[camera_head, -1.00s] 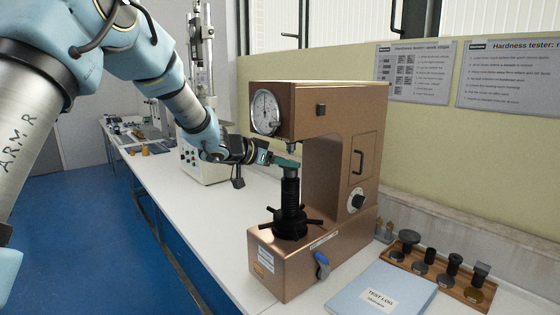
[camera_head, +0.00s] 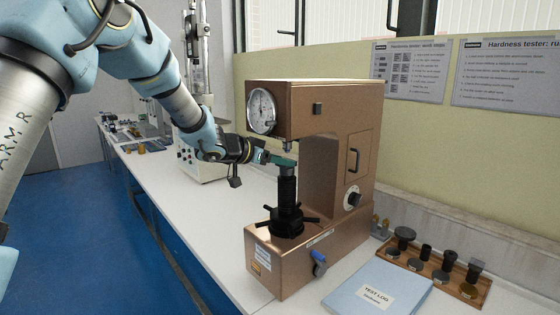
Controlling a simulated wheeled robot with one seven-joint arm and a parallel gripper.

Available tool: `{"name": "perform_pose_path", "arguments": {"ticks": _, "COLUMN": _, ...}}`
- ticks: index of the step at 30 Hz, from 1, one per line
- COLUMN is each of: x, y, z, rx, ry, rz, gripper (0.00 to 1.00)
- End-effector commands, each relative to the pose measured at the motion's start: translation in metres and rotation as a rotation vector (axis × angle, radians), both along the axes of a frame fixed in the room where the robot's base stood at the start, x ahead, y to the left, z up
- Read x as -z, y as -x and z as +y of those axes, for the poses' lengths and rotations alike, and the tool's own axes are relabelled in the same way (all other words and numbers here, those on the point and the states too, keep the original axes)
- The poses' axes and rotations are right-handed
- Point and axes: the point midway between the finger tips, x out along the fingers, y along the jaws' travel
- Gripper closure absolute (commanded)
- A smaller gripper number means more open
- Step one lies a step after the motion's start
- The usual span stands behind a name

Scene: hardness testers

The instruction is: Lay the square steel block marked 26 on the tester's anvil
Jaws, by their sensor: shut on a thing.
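The copper-brown hardness tester (camera_head: 320,125) stands on the white bench, with a round dial on its head. Its black screw column (camera_head: 287,188) rises from the base below the indenter, and the anvil is at its top. My gripper (camera_head: 272,158) reaches in from the left to the column's top. A small greenish piece (camera_head: 284,162) lies at the fingertips, just over or on the anvil. It is too small to tell block from fingertip, to read a mark, or to see whether it touches the anvil.
A blue test log (camera_head: 376,290) lies on the bench at the front right. A wooden tray (camera_head: 468,291) with several dark anvils stands beside it. A grey tester (camera_head: 205,155) stands behind my arm. The indenter (camera_head: 288,147) hangs close above my fingertips.

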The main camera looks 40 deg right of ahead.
Motion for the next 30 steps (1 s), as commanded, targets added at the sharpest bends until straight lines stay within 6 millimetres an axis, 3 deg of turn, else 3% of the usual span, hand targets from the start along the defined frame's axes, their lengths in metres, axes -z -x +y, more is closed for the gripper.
{"name": "perform_pose_path", "arguments": {"ticks": 11, "x": 0.0027, "y": 0.0001, "z": -0.0003, "rx": 0.0, "ry": 0.002, "rz": 0.0, "gripper": 1.0}}
{"name": "perform_pose_path", "arguments": {"ticks": 12, "x": 0.0028, "y": 0.0001, "z": -0.0003, "rx": 0.0, "ry": 0.002, "rz": 0.0, "gripper": 0.41}}
{"name": "perform_pose_path", "arguments": {"ticks": 21, "x": 0.0035, "y": 0.0, "z": -0.0001, "rx": 0.0, "ry": 0.001, "rz": 0.0, "gripper": 0.08}}
{"name": "perform_pose_path", "arguments": {"ticks": 26, "x": 0.0037, "y": 0.0, "z": -0.0001, "rx": 0.0, "ry": 0.0, "rz": 0.0, "gripper": 0.08}}
{"name": "perform_pose_path", "arguments": {"ticks": 30, "x": 0.0045, "y": 0.0, "z": 0.0001, "rx": 0.0, "ry": -0.001, "rz": 0.001, "gripper": 0.22}}
